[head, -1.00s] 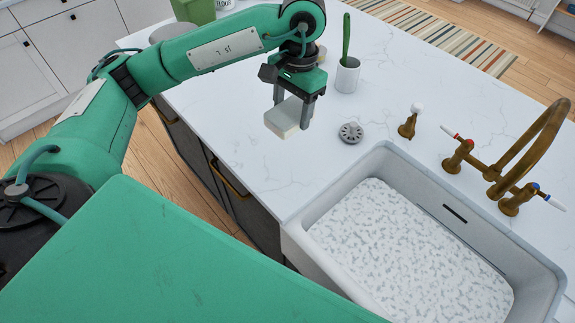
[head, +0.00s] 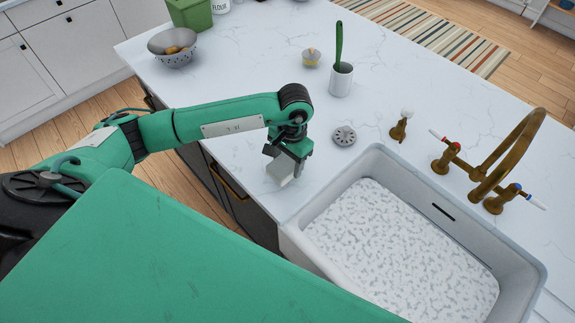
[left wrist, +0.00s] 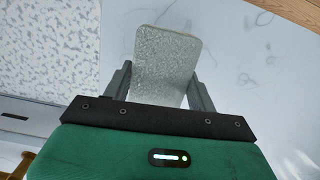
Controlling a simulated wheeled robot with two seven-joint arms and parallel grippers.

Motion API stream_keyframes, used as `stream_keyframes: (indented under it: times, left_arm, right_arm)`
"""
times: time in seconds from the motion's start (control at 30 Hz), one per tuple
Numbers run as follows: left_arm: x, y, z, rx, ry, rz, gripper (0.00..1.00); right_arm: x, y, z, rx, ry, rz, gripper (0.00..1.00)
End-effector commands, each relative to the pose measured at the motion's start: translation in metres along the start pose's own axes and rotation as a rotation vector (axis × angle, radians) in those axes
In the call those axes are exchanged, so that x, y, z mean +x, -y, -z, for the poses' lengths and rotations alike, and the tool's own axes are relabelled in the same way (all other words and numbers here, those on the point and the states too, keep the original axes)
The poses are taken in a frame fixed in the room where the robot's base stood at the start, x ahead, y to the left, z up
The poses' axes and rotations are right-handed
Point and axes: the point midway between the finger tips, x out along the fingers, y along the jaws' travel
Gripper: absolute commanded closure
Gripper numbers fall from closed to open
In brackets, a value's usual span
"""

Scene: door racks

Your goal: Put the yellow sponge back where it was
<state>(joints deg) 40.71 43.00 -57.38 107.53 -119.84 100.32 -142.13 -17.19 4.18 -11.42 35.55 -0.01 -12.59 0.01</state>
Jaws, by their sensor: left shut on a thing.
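My left gripper (head: 287,158) is shut on a pale, off-white block with a speckled face, the sponge (head: 281,169); it looks whitish rather than yellow. They are over the counter's front strip, left of the sink. In the left wrist view the sponge (left wrist: 167,58) sits between the two fingers of the gripper (left wrist: 161,88) and sticks out past them. I cannot tell whether its lower end touches the counter. My right gripper is not in view.
The white sink (head: 292,236) is just right of the gripper. Brass taps (head: 478,180) are behind the sink.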

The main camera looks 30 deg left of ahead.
Motion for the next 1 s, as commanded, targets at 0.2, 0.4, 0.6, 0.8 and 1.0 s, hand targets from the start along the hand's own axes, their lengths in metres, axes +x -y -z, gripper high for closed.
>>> stream_keyframes:
  times: [0.2,0.4,0.6,0.8,1.0]
  left_arm:
    - [0.027,-0.001,0.002,-0.001,0.005,-0.001,0.79]
    - [0.035,0.0,0.004,0.0,0.0,0.001,0.79]
    - [0.038,0.0,0.004,0.0,0.0,0.001,0.79]
    - [0.037,0.0,0.004,0.0,0.001,0.001,0.2]
    - [0.037,0.0,0.004,0.0,0.001,0.001,0.2]
  right_arm:
    - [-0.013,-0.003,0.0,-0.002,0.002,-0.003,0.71]
    - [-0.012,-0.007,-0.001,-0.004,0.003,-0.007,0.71]
    - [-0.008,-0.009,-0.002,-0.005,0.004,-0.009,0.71]
    - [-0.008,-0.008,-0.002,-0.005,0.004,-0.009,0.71]
    - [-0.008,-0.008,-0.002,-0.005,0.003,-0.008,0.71]
